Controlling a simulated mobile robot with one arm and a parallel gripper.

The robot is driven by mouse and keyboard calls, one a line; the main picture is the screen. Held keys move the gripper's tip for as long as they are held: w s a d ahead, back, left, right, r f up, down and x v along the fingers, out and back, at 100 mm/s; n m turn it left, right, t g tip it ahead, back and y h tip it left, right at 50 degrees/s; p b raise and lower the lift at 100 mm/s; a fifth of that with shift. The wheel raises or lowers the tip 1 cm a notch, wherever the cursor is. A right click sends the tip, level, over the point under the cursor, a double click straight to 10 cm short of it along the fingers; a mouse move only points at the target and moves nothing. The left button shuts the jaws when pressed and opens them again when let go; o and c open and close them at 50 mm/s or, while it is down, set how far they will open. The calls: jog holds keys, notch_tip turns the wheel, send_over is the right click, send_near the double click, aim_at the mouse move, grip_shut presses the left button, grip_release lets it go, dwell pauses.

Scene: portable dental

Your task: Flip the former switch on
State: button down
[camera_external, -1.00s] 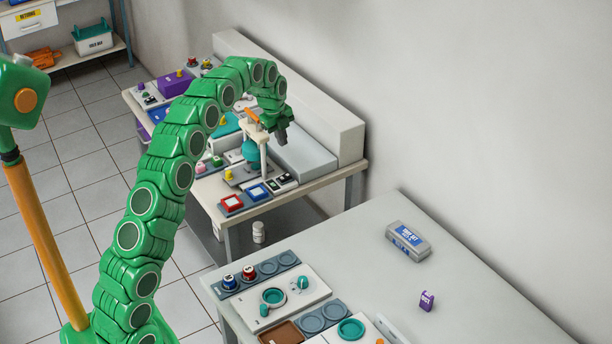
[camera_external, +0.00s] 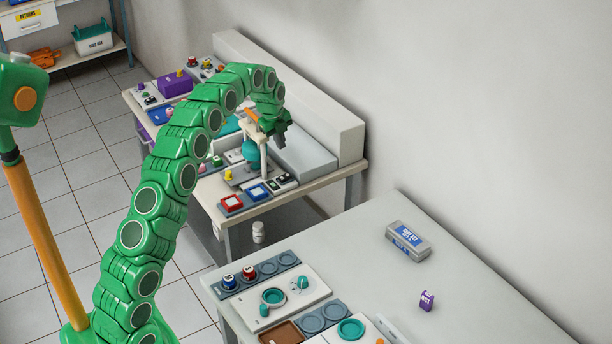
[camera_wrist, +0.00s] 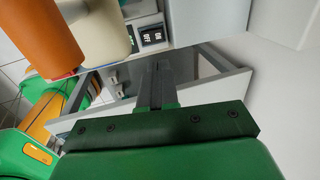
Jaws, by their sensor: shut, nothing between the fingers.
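Two small black-and-white switch units sit at the front right corner of the far bench: one switch (camera_external: 271,186) and a neighbouring switch (camera_external: 287,180). Their labels are too small to tell which is the former switch. In the wrist view a black switch (camera_wrist: 153,37) with white markings sits at the bench edge, beyond the fingertips. My gripper (camera_external: 281,141) is above the bench, higher than the switches and apart from them. In the wrist view my gripper (camera_wrist: 158,68) has its grey fingers together and empty.
A teal and cream stand (camera_external: 252,152) rises close by my gripper. A grey block (camera_external: 306,158) and the wall lie behind. A nearer table (camera_external: 455,290) has clear room.

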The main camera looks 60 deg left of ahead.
aim_at(287, 175)
jog(key=f, duration=0.4)
jog(key=w+f, duration=0.1)
jog(key=f, duration=0.3)
jog(key=w+f, duration=0.1)
jog(key=f, duration=0.2)
jog(key=shift+w+f, duration=0.2)
jog(key=shift+f, duration=0.2)
jog(key=shift+f, duration=0.1)
jog(key=shift+w+f, duration=0.1)
jog(key=shift+f, duration=0.05)
jog(key=shift+s+a, duration=0.1)
jog(key=shift+s, duration=0.1)
jog(key=shift+s+r, duration=0.2)
jog(key=shift+s, duration=0.4)
jog(key=shift+r, duration=0.1)
notch_tip(287, 175, up, 14)
jog(key=w, duration=0.2)
jog(key=shift+w+f, duration=0.2)
dwell(0.5)
